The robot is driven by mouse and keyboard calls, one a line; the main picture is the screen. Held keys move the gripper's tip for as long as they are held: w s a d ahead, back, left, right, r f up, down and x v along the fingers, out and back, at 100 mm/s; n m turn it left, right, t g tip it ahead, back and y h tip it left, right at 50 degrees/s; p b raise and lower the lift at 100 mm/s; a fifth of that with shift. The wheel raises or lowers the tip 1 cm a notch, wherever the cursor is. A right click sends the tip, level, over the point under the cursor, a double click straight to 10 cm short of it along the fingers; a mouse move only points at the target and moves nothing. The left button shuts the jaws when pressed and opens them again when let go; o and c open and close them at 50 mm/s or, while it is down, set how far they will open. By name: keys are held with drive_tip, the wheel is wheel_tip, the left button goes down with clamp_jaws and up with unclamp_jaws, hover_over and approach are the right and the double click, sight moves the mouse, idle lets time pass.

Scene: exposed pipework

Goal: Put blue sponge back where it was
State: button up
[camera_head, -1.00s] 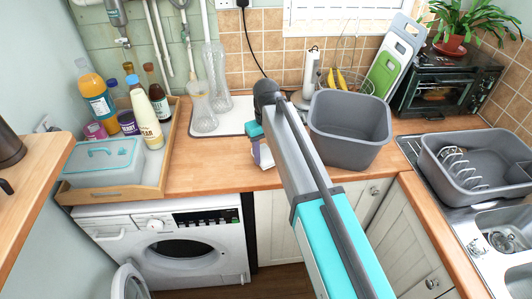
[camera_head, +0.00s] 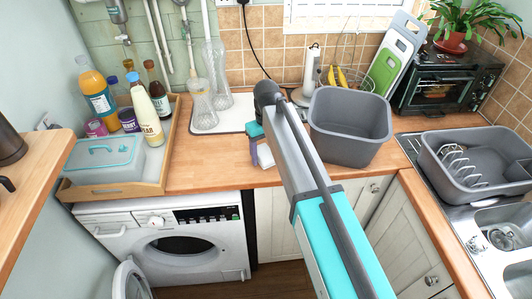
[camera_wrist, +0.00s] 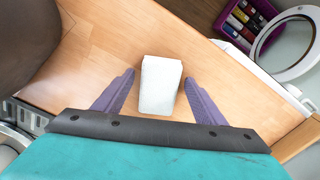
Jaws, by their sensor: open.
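No clearly blue sponge shows. A pale, whitish block (camera_wrist: 160,86) stands out on the wooden worktop in the wrist view, between the two purple fingers of my gripper (camera_wrist: 159,77). Gaps show on both sides of it, and the fingers are open. I cannot tell for certain whether this block is the sponge. In the head view my gripper (camera_head: 256,160) is low over the worktop, left of the grey tub, and the pale block (camera_head: 266,156) shows beside a purple finger. My arm hides part of this area.
A grey tub (camera_head: 350,128) stands right of my arm. A wooden tray (camera_head: 157,178) with bottles and a lidded box is at the left. Glass vases (camera_head: 204,105) stand on a white mat behind. A washing machine (camera_head: 170,240) is below. Worktop left of my gripper is clear (camera_head: 205,165).

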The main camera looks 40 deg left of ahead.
sight(266, 155)
drive_tip(key=shift+r, duration=0.2)
wheel_tip(266, 155, up, 12)
drive_tip(key=b, duration=0.2)
drive_tip(key=shift+b, duration=0.4)
idle(0.8)
